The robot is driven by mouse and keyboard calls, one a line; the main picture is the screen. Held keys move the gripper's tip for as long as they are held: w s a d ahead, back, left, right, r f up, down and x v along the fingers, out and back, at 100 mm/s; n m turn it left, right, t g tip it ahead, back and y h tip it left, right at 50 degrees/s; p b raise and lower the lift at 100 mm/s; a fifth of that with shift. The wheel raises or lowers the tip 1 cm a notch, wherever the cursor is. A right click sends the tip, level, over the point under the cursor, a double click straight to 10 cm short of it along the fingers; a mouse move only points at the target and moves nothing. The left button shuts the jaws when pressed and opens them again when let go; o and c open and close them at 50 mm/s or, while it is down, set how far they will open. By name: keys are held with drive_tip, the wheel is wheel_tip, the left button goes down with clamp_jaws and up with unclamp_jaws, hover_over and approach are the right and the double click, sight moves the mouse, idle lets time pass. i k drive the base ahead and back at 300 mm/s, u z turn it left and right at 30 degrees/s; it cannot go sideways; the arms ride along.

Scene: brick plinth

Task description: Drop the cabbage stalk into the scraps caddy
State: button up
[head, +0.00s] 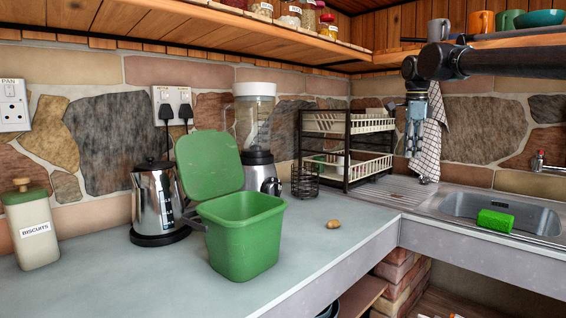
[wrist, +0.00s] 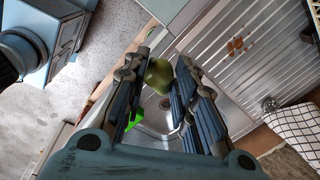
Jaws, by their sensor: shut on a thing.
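My gripper (head: 414,140) hangs pointing down above the draining board, left of the checked towel. In the wrist view my gripper (wrist: 165,95) is shut on a rounded olive-green piece, the cabbage stalk (wrist: 158,76), held between its fingertips. The fingers hide part of the stalk, and I cannot make it out in the head view. The green scraps caddy (head: 240,240) stands on the counter, well to the left of my gripper. Its lid (head: 209,165) is tipped up and back, and its mouth is open.
A small tan lump (head: 333,224) lies on the counter right of the caddy. A kettle (head: 158,200), blender (head: 256,130), wire holder (head: 305,183) and dish rack (head: 345,150) stand behind. A green sponge (head: 495,221) is at the sink (head: 460,205). A shelf (head: 250,28) runs overhead.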

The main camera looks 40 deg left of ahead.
sight(257, 268)
drive_tip(key=z, duration=0.4)
drive_tip(key=k, duration=1.3)
drive_tip(key=u, duration=0.85)
